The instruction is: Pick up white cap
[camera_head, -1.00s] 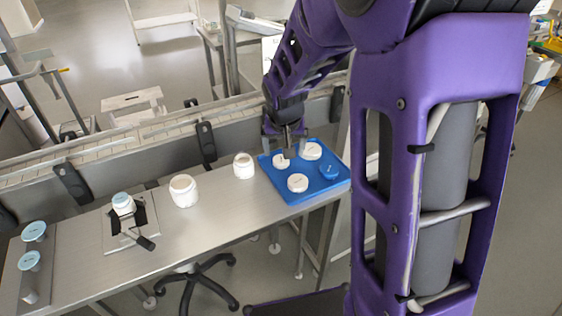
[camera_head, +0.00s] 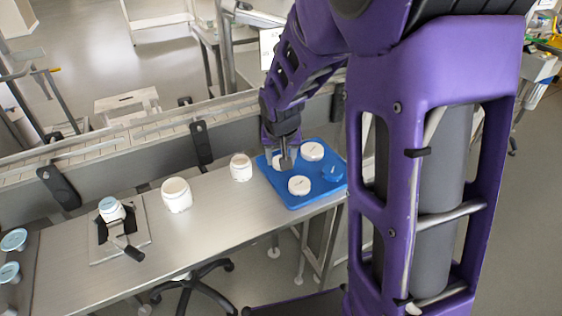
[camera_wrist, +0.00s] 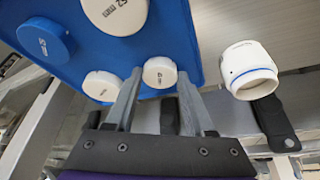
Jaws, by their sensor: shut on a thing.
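A small white cap (camera_head: 276,161) lies at the left back corner of the blue tray (camera_head: 295,205), partly hidden by my gripper. My gripper (camera_head: 284,162) is down at this cap. In the wrist view, the cap (camera_wrist: 160,73) sits between the two fingertips (camera_wrist: 160,78), and the gripper is shut on it. The cap still appears at tray level. Two larger white caps are on the tray, one at the back (camera_head: 311,151) and one at the front (camera_head: 299,185). A blue cap (camera_head: 332,173) lies at the tray's right.
Left of the tray stand a small open white jar (camera_head: 240,167) and a larger one (camera_head: 176,194). A blue-capped jar (camera_head: 111,208) sits in a clamp fixture further left. A conveyor rail (camera_head: 150,135) runs behind the steel table.

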